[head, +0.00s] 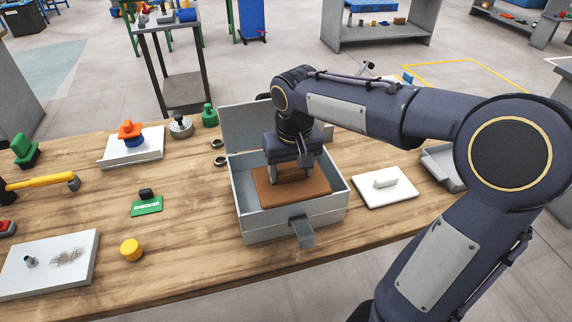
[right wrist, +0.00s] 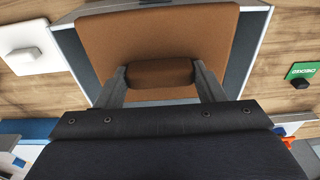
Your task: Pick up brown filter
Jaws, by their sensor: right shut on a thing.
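The brown filter (head: 312,190) is a flat brown square with a raised brown grip block in its middle. It is in the open grey metal box (head: 246,216) on the wooden table, within the box walls. My right gripper (head: 290,177) reaches down into the box from above. In the right wrist view, the brown filter (right wrist: 155,35) fills the upper middle, and the fingers of my right gripper (right wrist: 160,80) are closed on both sides of its grip block. I cannot tell whether the filter is lifted off the box floor. My left gripper is not in view.
The grey box has a raised lid (head: 246,124) behind and a latch (head: 302,232) in front. A white plate with a handle (head: 385,187) lies right of it. The table's front middle is clear.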

